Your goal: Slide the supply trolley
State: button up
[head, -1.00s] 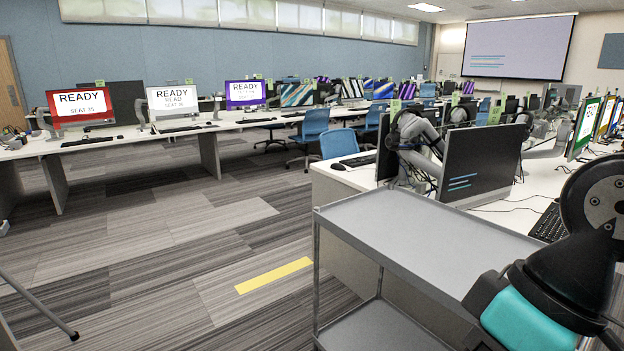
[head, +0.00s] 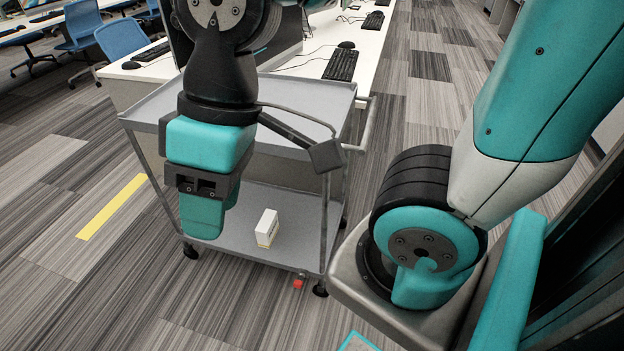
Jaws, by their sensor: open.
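The supply trolley (head: 285,92) is a grey two-shelf cart on black casters, standing near the middle of the head view. Its lower shelf (head: 290,195) holds a small white box (head: 267,228). A pale bar (head: 368,124) shows along its right side. A small red part (head: 298,284) is low at its front edge. My teal and black gripper (head: 205,212) hangs in front of the trolley's left half and hides part of both shelves. It is open, and I see nothing held. I cannot tell whether it touches the trolley.
A white desk (head: 372,48) with a keyboard (head: 341,65) stands behind the trolley. Blue chairs (head: 121,38) are at the upper left. A yellow strip (head: 110,207) lies on the carpet left of the trolley.

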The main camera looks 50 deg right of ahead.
aim_at(309, 224)
jog(key=u, duration=0.2)
jog(key=k, duration=0.45)
jog(key=z, duration=1.45)
jog(key=i, duration=0.5)
jog(key=u, duration=0.05)
jog(key=k, duration=0.5)
jog(key=z, duration=0.75)
jog(key=i, duration=0.75)
jog(key=u, duration=0.45)
